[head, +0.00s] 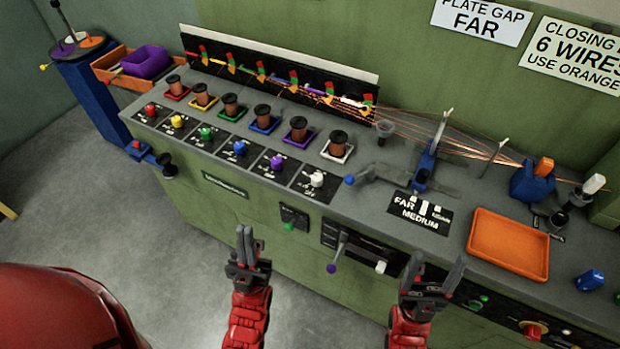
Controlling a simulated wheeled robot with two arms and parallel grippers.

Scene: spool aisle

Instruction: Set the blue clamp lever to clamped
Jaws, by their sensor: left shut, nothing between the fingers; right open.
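A grey lever with a blue ball end (349,180) lies low over the grey bench top, its ball end pointing left. Its other end meets a grey bar at the foot of a blue upright post (425,168). I cannot tell from this view whether it is clamped. My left gripper (245,237) is shut and empty, in front of the bench, left of and nearer than the lever. My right gripper (434,268) is open and empty, in front of the bench below the FAR/MEDIUM scale (418,212). Neither gripper touches the lever.
An orange tray (508,244) and a blue block with an orange lever (533,183) stand to the right. Spools (298,128) and coloured knobs (277,162) line the bench at left. Thin copper wires (450,140) run along the back. A purple-tipped lever (333,267) juts from the bench front.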

